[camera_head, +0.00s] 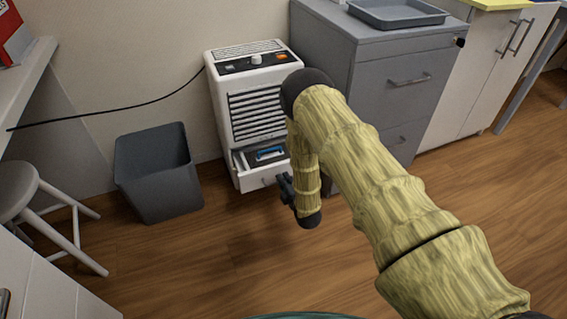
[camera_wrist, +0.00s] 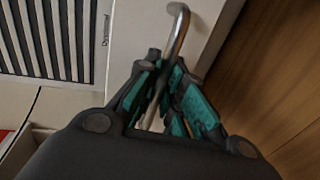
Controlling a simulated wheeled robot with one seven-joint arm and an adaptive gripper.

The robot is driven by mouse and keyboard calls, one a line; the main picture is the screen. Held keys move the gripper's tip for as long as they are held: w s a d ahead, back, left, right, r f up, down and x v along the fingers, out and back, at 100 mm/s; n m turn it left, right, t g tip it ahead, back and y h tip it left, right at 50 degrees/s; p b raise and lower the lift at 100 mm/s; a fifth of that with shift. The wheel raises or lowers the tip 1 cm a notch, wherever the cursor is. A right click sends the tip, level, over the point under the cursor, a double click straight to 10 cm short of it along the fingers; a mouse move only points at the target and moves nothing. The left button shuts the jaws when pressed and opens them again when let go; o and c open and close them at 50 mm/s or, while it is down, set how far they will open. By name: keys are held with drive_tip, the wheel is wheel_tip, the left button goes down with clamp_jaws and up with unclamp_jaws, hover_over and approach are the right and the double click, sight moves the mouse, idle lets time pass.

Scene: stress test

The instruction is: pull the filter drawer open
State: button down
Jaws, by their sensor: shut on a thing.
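The filter drawer (camera_head: 258,180) is at the bottom of a white appliance (camera_head: 228,98) with a slatted grille. It stands partly open, pulled out toward the front, with a blue-edged item (camera_head: 270,154) visible inside. My gripper (camera_head: 286,188) is at the right part of the drawer front, and my arm hides the drawer's right end. In the wrist view, my gripper's teal-padded fingers (camera_wrist: 165,78) are closed around a curved metal handle (camera_wrist: 180,28). Part of the handle is hidden between the fingers.
A grey bin (camera_head: 158,175) stands left of the appliance, with a stool (camera_head: 30,195) farther left. A grey cabinet (camera_head: 385,80) is close on the right. A black cord (camera_head: 120,108) runs left from the appliance. The wooden floor (camera_head: 200,260) in front is clear.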

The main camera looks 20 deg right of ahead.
drive_tip(key=s+p, duration=0.2)
drive_tip(key=s, duration=0.4)
drive_tip(key=shift+s+d, duration=0.2)
drive_tip(key=shift+d, duration=0.1)
drive_tip(key=c, duration=1.5)
unclamp_jaws()
drive_tip(key=v, duration=1.2)
drive_tip(key=shift+f, duration=0.1)
